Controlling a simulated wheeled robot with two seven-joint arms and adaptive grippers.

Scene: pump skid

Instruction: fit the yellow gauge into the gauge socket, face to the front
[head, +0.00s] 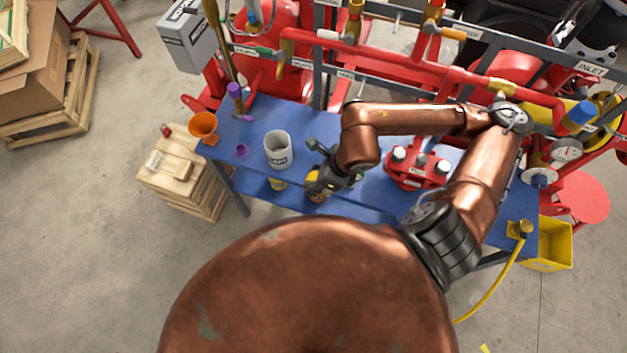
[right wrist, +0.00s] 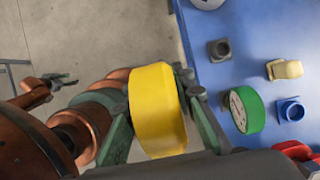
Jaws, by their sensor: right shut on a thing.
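My right gripper (head: 322,172) is at the front edge of the blue table, left of the middle in the head view. It is shut on the yellow gauge (right wrist: 157,110), held between its green-grey fingers (right wrist: 158,125) in the right wrist view. The gauge's rounded yellow side shows there; its face is hidden. It shows as a small yellow patch (head: 313,187) in the head view. A dark square socket (right wrist: 219,50) and a blue square socket (right wrist: 291,109) are on the table; I cannot tell which is the gauge socket. My left gripper (right wrist: 62,80) shows small at left; its opening is unclear.
A green gauge (right wrist: 245,110) and a pale yellow fitting (right wrist: 284,69) lie near the sockets. Red pipework (head: 400,62) runs behind.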

